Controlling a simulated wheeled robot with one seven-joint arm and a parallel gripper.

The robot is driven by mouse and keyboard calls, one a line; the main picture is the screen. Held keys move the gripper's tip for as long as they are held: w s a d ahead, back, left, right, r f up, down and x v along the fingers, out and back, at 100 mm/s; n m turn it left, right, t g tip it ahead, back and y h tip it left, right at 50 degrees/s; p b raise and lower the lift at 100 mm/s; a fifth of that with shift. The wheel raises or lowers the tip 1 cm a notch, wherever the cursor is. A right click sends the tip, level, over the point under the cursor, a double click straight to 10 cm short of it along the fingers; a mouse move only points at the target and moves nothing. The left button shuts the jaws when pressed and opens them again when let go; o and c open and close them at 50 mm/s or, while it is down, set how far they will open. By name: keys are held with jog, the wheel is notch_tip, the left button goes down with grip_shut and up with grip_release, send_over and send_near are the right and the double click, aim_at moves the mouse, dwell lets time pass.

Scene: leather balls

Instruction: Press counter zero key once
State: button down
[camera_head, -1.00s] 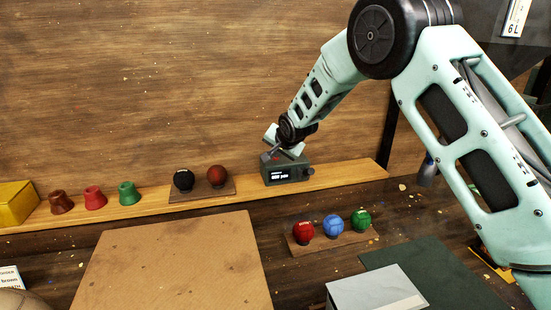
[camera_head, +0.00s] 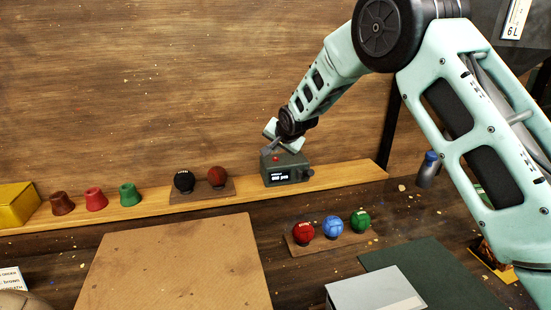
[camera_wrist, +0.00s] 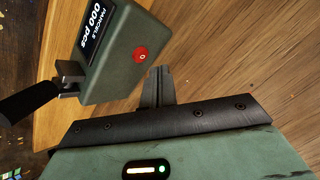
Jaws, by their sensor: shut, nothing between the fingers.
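The counter (camera_head: 286,170) is a grey-green box on the wooden shelf, with a display and a side handle. In the wrist view the counter's side (camera_wrist: 122,55) shows, and its display (camera_wrist: 95,28) reads "PARCELS 000 pcs". Its zero key (camera_head: 276,158) is a round red button on top; it also shows in the wrist view (camera_wrist: 140,54), marked 0. My gripper (camera_head: 266,150) is shut and empty. Its fingertips (camera_wrist: 158,72) are beside the red key in the wrist view and appear apart from it. In the head view they are slightly above and left of the key.
A rack with a black and a brown ball (camera_head: 217,176) stands left of the counter. Red, blue and green balls (camera_head: 333,225) sit on a lower rack in front. Several coloured cups (camera_head: 95,198) and a yellow box (camera_head: 16,204) are further left. A wooden wall (camera_head: 200,80) rises behind.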

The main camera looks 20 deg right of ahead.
notch_tip(320, 180, up, 4)
jog(key=shift+r+p, duration=0.2)
jog(key=shift+p, duration=0.7)
jog(key=s+a+n+g+b, duration=0.15)
jog(key=s+a+n, duration=0.25)
jog(key=s, duration=0.8)
jog(key=s+a+n+g+y, duration=0.1)
jog(key=s+a+n+g, duration=0.2)
jog(key=s, duration=1)
jog(key=s+a+n+g, duration=0.3)
jog(key=s+a+n, duration=0.1)
jog(key=s, duration=0.8)
jog(key=s+d+n+g, duration=0.1)
jog(key=s+d+n, duration=0.1)
jog(key=s, duration=0.6)
jog(key=s+d+f+n+h, duration=0.1)
jog(key=s+d+n, duration=0.1)
jog(key=s, duration=0.5)
jog(key=shift+s+d+f+n+g+b, duration=0.2)
jog(key=shift+s+d+n+g+b, duration=0.1)
jog(key=shift+s+d+g+b, duration=0.1)
